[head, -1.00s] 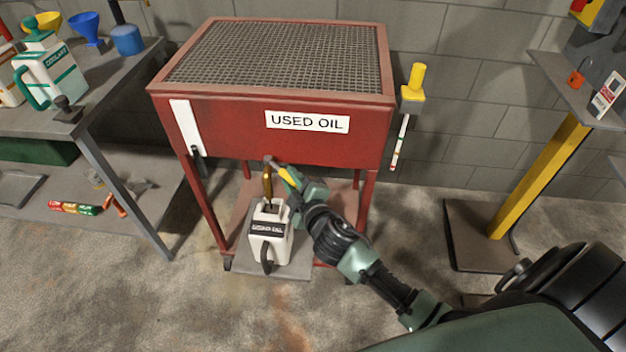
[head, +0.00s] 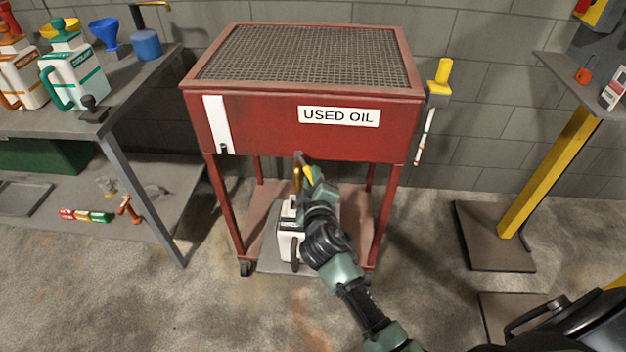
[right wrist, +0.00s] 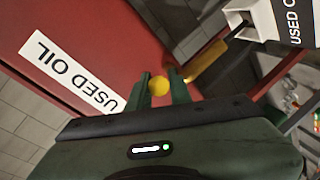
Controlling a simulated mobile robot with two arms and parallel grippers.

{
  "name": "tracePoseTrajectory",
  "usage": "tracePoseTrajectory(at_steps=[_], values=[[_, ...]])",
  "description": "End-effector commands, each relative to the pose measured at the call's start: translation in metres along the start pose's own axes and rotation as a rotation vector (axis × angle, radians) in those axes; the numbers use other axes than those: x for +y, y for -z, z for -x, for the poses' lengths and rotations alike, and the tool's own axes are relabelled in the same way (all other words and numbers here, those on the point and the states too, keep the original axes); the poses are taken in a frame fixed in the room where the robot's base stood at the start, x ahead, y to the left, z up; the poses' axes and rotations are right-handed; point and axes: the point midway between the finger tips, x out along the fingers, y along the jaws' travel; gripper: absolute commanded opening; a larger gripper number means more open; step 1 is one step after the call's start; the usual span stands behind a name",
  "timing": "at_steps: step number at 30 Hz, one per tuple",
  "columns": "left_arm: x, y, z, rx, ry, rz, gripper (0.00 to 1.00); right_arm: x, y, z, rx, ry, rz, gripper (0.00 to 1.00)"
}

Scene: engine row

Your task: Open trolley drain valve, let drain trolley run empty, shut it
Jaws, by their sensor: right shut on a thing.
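The red drain trolley (head: 250,125) with a mesh top and a "USED OIL" label stands ahead. A white gauge strip (head: 216,122) on its front is dark only at the bottom. My right gripper (right wrist: 160,82) is shut on the yellow-ended valve handle (right wrist: 159,87) under the trolley's front. A golden-brown spout or stream (right wrist: 205,62) shows beside it; I cannot tell which. A white "USED OIL" jug (head: 288,243) stands below, partly hidden by my right arm, and its top shows in the right wrist view (right wrist: 262,18). My left gripper is out of view.
A bench (head: 120,108) with coolant jugs (head: 75,80) and funnels stands left. A yellow post with a shelf (head: 545,175) stands right. A yellow-topped holder (head: 440,80) is at the trolley's right side. Floor in front is mostly clear.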

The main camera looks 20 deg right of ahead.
Motion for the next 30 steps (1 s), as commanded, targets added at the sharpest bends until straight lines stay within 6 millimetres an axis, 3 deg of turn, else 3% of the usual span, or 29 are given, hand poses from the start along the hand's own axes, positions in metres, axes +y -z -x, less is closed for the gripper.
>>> tracePoseTrajectory(at_steps=[5,6,17,30], values=[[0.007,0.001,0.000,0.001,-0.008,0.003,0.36,-0.003,0.000,0.001,0.000,0.005,-0.003,0.00],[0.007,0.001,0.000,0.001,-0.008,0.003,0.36,-0.003,-0.001,0.001,0.000,0.005,-0.003,0.28],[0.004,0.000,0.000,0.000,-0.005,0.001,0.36,-0.001,0.000,0.003,0.000,0.002,-0.003,0.29],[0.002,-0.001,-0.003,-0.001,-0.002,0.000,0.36,-0.003,-0.001,0.068,0.000,0.005,-0.004,0.29]])
